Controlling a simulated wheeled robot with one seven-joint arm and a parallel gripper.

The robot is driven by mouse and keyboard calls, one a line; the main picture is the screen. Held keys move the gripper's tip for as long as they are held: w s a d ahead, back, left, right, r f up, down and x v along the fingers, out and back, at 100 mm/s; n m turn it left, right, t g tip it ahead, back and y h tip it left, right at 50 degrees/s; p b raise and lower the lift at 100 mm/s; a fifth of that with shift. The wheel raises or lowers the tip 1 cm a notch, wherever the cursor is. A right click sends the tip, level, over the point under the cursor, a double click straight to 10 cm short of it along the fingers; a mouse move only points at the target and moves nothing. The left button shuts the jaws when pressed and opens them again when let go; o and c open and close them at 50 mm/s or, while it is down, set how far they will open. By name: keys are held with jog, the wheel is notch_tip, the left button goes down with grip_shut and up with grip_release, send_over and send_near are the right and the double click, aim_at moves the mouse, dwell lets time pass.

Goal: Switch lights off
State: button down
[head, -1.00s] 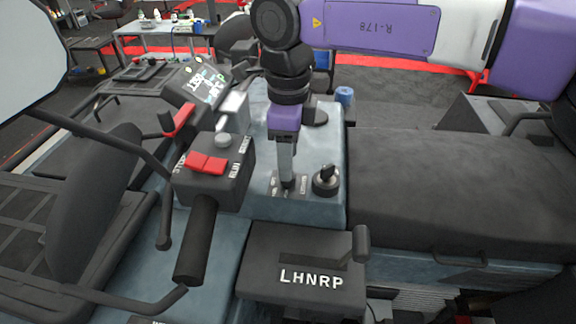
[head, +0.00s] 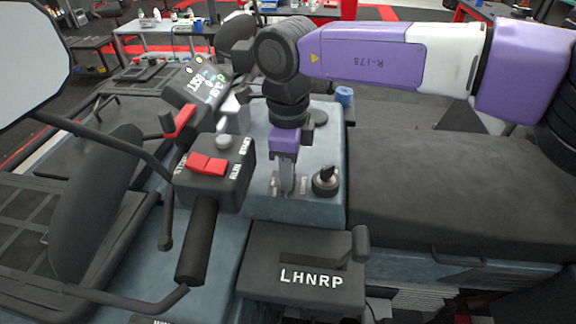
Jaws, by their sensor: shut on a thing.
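My gripper (head: 286,192) points straight down at a small labelled switch plate (head: 303,187) on the blue-grey console of the vehicle. Its fingers are closed at the plate, on what seems to be the lights switch. The fingers hide the switch, so I cannot see which way it is set. The plate's lettering is too small to read. A black rotary knob (head: 326,180) stands just to the right of the fingers, apart from them.
Left of my gripper is a handlebar control box with red switches (head: 207,164) and a black grip (head: 197,240). A lit display (head: 205,82) sits behind it. A gear selector box marked LHNRP (head: 300,270) is in front. The dark seat (head: 450,185) fills the right.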

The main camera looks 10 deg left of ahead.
jog(key=m, duration=0.4)
jog(key=shift+m+b, duration=0.3)
jog(key=shift+m, duration=2.2)
jog(key=c, duration=1.1)
grip_release()
jog(key=shift+r, duration=0.15)
